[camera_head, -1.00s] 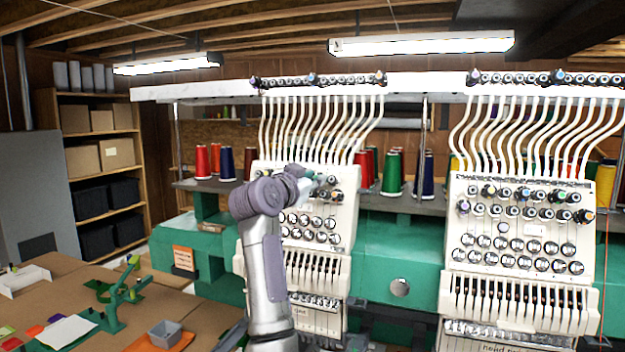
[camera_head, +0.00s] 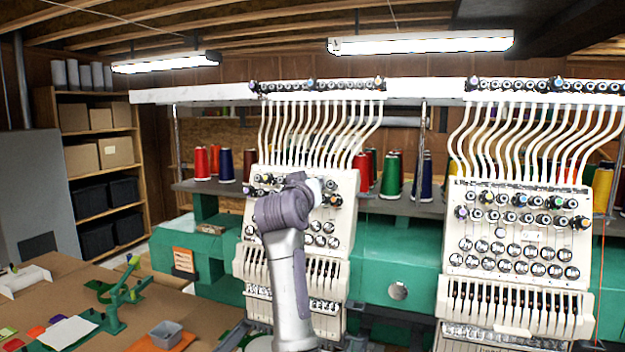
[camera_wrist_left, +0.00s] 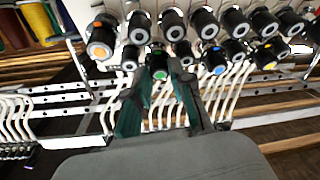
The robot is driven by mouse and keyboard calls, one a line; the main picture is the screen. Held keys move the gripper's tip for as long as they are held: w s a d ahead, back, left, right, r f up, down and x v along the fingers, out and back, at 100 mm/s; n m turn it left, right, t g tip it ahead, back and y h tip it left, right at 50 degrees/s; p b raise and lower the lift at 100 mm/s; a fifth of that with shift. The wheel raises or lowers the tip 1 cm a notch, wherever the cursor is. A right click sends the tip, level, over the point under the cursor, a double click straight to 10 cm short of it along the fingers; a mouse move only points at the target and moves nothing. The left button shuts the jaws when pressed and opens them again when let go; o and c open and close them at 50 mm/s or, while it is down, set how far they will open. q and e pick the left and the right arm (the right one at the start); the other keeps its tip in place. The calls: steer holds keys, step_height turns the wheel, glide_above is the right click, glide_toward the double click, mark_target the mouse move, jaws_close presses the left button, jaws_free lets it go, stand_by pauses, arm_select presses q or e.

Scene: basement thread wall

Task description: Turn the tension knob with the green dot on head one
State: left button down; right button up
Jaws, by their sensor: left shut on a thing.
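The left sewing head (camera_head: 347,215) is a white panel with rows of black tension knobs, and my left arm stands in front of it. In the left wrist view, the knob with the green dot (camera_wrist_left: 160,74) sits between the two dark green fingers of my left gripper (camera_wrist_left: 165,65). The fingers are shut on this knob. In the head view my own wrist covers the gripper and the green-dot knob. My right gripper is in neither view.
Neighbouring knobs crowd close: one with an orange dot (camera_wrist_left: 99,51), one with a blue dot (camera_wrist_left: 215,58) and one with a yellow dot (camera_wrist_left: 264,56). White thread tubes (camera_head: 320,130) run above the panel. A second head (camera_head: 520,230) stands to the right.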

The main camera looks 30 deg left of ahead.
arm_select(q)
steer(key=n+y+p, duration=0.1)
steer(key=n, duration=0.2)
steer(key=n+g+y+p, duration=0.1)
steer(key=n+p, duration=0.1)
steer(key=n, duration=0.1)
steer(key=shift+d+g, duration=0.15)
steer(key=shift+g, duration=0.15)
steer(key=shift+n, duration=0.3)
steer(key=c, duration=1)
jaws_free()
steer(key=v, duration=1.2)
steer(key=shift+w+d, duration=0.1)
